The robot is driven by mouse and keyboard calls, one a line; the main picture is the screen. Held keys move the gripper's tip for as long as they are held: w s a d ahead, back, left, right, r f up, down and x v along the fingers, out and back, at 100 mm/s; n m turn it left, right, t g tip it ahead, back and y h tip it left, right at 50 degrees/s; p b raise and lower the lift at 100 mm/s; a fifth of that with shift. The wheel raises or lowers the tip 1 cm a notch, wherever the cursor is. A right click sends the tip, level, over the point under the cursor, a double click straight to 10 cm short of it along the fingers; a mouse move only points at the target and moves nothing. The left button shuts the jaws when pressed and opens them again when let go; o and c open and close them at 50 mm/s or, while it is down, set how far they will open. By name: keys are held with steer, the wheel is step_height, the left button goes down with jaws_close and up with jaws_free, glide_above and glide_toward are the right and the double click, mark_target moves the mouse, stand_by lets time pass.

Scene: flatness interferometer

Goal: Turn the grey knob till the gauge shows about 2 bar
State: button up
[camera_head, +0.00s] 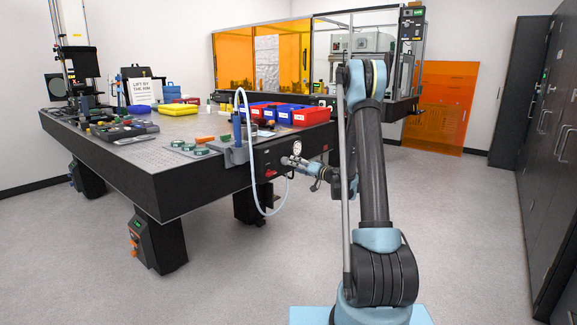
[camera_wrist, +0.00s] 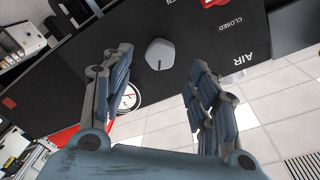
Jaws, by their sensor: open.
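The grey knob (camera_wrist: 160,54) sits on the black front panel (camera_wrist: 205,45), ahead of my gripper (camera_wrist: 165,90) in the wrist view. The two blue-grey fingers are open, one on each side of the knob's line, and appear apart from it. The gauge (camera_wrist: 128,96), a white dial, is partly hidden behind the left finger, and I cannot read its value. The knob is hidden or too small there.
A red valve handle (camera_wrist: 212,3) shows at the top edge of the wrist view, near the words CLOSED and AIR. A pale hose (camera_head: 284,190) hangs by the table edge (camera_head: 215,183). Red and blue bins (camera_head: 308,116) stand on the table. The floor at right is clear.

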mark_target(287, 161)
steer(key=shift+x, duration=3.1)
steer(key=shift+d, duration=0.1)
steer(key=c, duration=1.1)
